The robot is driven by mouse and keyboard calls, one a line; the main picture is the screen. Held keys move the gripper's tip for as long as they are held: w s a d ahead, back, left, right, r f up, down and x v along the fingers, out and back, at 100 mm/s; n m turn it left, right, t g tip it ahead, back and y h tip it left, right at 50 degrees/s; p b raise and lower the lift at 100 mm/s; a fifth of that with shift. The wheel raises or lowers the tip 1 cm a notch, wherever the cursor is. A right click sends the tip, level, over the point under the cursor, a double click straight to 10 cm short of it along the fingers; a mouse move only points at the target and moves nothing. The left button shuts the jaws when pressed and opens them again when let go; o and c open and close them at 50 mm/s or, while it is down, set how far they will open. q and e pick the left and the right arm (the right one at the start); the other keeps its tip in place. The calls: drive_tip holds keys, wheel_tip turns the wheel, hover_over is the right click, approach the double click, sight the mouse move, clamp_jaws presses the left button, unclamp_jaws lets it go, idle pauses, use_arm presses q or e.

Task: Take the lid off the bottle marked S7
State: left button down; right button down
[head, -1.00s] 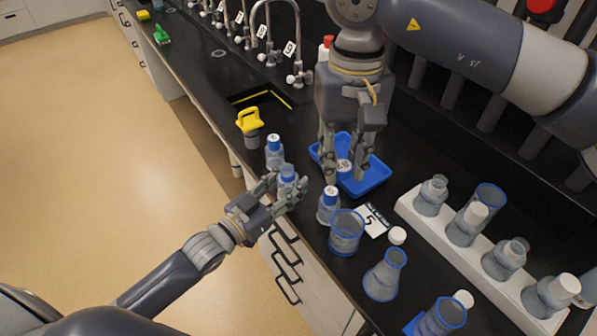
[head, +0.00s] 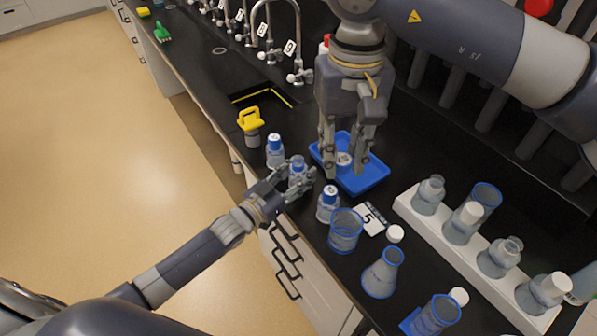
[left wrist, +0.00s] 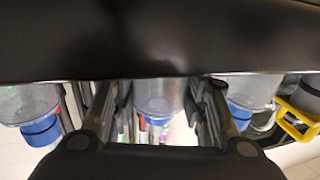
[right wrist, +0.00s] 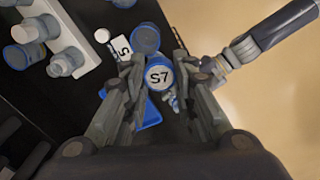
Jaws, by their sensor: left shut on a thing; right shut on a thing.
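The S7 lid (right wrist: 158,77), white-topped with a blue rim, is between the fingers of my right gripper (right wrist: 155,85). In the head view my right gripper (head: 344,165) is shut on this lid (head: 344,159) above the blue tray. My left gripper (head: 297,180) is shut around a clear bottle (head: 298,170). The bottle's neck shows a thin blue ring and no lid, and it also shows in the left wrist view (left wrist: 158,95). The lid is apart from the bottle, to its right in the head view. I cannot tell if the bottle touches the bench.
Blue-capped bottles stand close on both sides of my left gripper, one behind (head: 275,152) and one in front (head: 328,205). A blue tray (head: 370,182) lies under my right gripper. A beaker (head: 345,232), a flask (head: 382,274) and a white rack (head: 450,252) stand to the right.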

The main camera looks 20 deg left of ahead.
use_arm(q)
drive_tip(key=shift+f, duration=0.15)
use_arm(e)
drive_tip(key=shift+f, duration=0.2)
use_arm(q)
drive_tip(key=c, duration=1)
unclamp_jaws()
drive_tip(key=shift+o, duration=0.2)
drive_tip(key=shift+r, duration=0.2)
use_arm(e)
drive_tip(key=shift+r, duration=0.2)
drive_tip(key=shift+f+b, duration=0.9)
use_arm(q)
drive_tip(key=v, duration=1.2)
drive_tip(key=shift+a, duration=0.1)
